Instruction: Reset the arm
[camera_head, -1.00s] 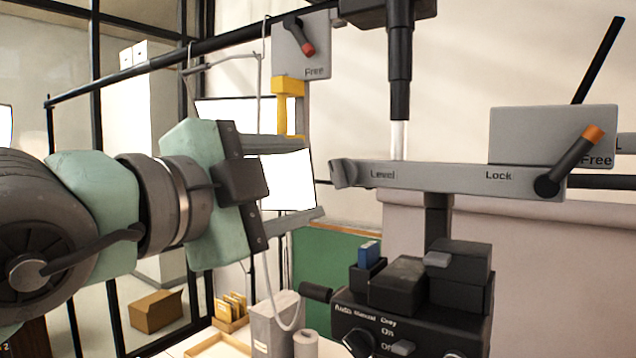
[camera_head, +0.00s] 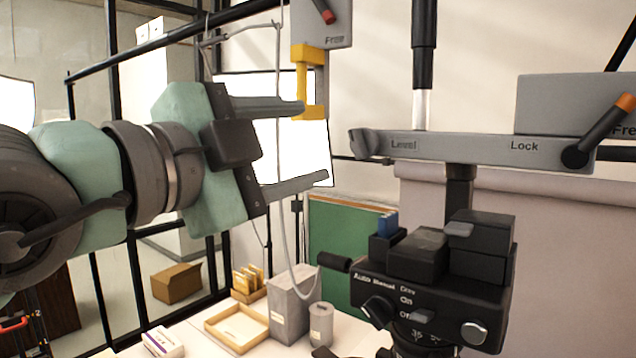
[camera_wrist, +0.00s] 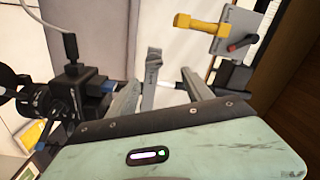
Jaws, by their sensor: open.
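My gripper (camera_head: 299,146) is at the end of my teal and dark grey arm on the left of the head view. Its two grey fingers point right, wide apart, with nothing between them. In the wrist view my gripper (camera_wrist: 160,88) also shows its fingers spread and empty. A grey bar marked Level and Lock (camera_head: 470,148) stands to the right of the fingertips, apart from them in the picture. A yellow handle (camera_head: 309,80) on a grey plate marked Free (camera_head: 325,22) hangs behind and above the upper finger; whether they touch cannot be told.
A black camera-like device (camera_head: 420,275) stands below the bar. On the white table are a grey box (camera_head: 291,310), a roll (camera_head: 320,324), a shallow wooden tray (camera_head: 222,318) and a card holder (camera_head: 250,285). A cardboard box (camera_head: 176,283) is farther back.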

